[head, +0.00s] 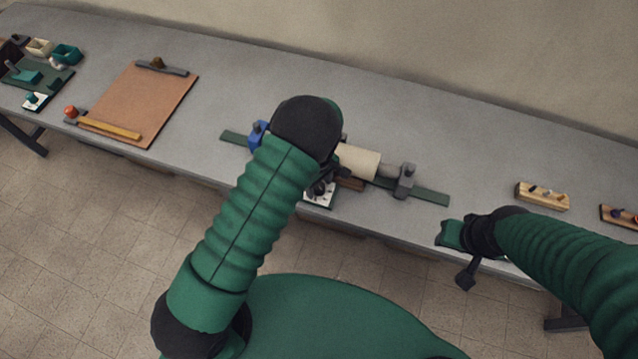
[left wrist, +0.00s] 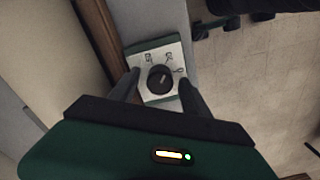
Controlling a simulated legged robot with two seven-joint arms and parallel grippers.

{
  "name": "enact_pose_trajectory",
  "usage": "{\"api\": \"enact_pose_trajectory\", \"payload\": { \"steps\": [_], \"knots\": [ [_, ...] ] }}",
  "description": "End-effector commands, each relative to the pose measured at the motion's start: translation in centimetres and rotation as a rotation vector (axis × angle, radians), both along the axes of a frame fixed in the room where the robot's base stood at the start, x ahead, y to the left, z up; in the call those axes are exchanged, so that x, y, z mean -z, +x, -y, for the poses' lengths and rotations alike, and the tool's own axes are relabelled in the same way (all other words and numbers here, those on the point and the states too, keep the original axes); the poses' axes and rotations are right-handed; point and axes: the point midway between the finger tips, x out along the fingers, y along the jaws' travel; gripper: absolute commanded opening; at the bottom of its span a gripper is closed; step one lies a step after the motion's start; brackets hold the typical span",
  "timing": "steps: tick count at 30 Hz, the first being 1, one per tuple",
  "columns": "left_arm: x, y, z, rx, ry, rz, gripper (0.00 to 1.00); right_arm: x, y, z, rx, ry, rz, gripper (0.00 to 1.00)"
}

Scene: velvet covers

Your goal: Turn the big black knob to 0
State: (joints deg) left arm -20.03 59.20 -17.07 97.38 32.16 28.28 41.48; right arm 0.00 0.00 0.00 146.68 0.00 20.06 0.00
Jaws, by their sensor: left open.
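The big black knob (left wrist: 160,79) sits on a white dial plate with dark printed marks (left wrist: 158,59), seen in the left wrist view. One mark at the plate's right looks like a 0; where the knob points is too small to tell. My left gripper (left wrist: 158,77) is open, with one finger on each side of the knob; I cannot tell whether they touch it. In the head view the white plate (head: 319,199) shows at the bench's front edge, partly hidden by my left arm and gripper (head: 324,186). My right gripper (head: 466,274) hangs near the bench edge, its fingers unclear.
Behind the plate lies a green rail (head: 432,196) with a cream cylinder (head: 358,161), a grey clamp (head: 405,181) and a blue block (head: 258,133). A brown board (head: 142,103) lies left, and a wooden block (head: 542,196) right. The back of the bench is clear.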

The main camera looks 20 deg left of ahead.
Motion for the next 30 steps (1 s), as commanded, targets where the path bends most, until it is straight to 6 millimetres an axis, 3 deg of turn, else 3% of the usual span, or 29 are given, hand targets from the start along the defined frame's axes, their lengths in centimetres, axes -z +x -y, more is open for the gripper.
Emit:
{"api": "enact_pose_trajectory", "payload": {
  "steps": [3, 16, 30],
  "knots": [
    [0.0, 0.02, 0.0, 0.0, 0.0, 0.0, 0.54, 0.01, 0.0, 0.0, 0.0, 0.0, 0.0, 0.36],
    [-0.08, 0.02, 0.07, 0.001, -0.001, 0.001, 0.0, 0.0, 0.0, 0.0, 0.0, 0.0, 0.0, 0.36],
    [-0.14, 0.09, 0.12, 0.092, -0.002, 0.002, 0.0, 0.15, 0.01, 0.0, 0.0, 0.0, 0.0, 0.36]
  ]
}}
